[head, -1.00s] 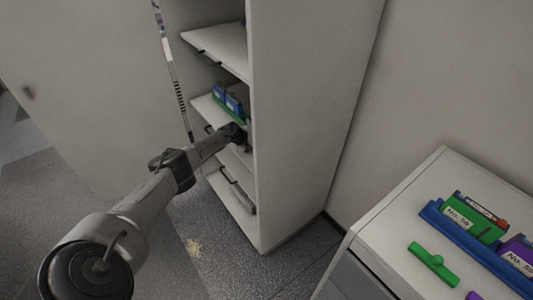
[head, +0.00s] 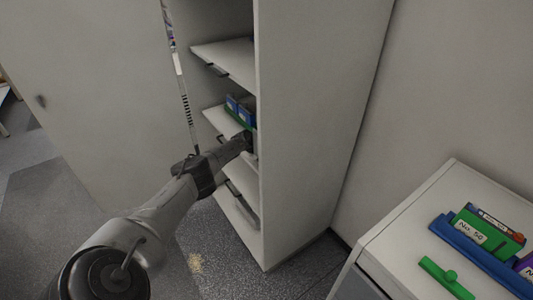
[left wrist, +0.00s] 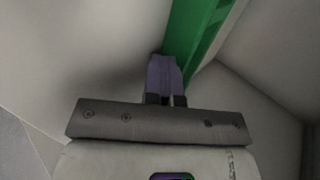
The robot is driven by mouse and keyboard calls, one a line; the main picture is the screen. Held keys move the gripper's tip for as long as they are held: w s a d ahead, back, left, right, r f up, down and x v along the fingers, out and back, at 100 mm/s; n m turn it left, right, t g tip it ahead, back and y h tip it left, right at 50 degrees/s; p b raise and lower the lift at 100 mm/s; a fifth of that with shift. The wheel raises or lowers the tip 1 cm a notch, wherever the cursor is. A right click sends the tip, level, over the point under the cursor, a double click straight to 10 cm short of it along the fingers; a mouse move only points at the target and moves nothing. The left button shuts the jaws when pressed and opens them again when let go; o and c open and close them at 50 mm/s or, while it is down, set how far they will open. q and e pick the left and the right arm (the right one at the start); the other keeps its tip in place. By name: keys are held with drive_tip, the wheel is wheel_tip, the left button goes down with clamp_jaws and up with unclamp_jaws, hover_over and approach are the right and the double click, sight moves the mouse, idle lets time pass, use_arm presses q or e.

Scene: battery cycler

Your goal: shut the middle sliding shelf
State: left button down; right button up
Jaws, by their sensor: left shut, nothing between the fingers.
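The white cabinet (head: 310,120) stands open with several sliding shelves. The middle shelf (head: 219,120) sticks out a little from the cabinet front. It carries a green holder (head: 245,118) with blue items (head: 240,105). My left gripper (head: 249,142) is at the front of this shelf, by the cabinet's right side wall; its tips are hard to see there. In the left wrist view, the left gripper's fingers (left wrist: 165,80) are together and empty, close to a green strip (left wrist: 193,35). I cannot tell if they touch it. My right gripper is not in view.
An upper shelf (head: 225,58) and lower shelves (head: 240,208) also show at the cabinet opening. The cabinet door (head: 95,100) stands open at the left.

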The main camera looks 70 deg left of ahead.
use_arm(q)
drive_tip(key=shift+r+p, duration=0.25)
drive_tip(key=shift+p, duration=0.2)
drive_tip(key=p+v, duration=0.3)
drive_tip(key=shift+w+r+p, duration=0.15)
drive_tip(key=shift+w+p, duration=0.1)
drive_tip(key=shift+p, duration=0.1)
drive_tip(key=p+v, duration=0.1)
drive_tip(key=v, duration=0.1)
drive_tip(key=p+v, duration=0.2)
drive_tip(key=v, duration=0.1)
drive_tip(key=p+v, duration=0.2)
drive_tip(key=v, duration=0.1)
drive_tip(key=shift+s+f, duration=0.3)
drive_tip(key=shift+p+v, duration=0.55)
drive_tip(key=shift+v, duration=0.75)
drive_tip(key=shift+s, duration=0.1)
drive_tip(key=shift+f, duration=0.15)
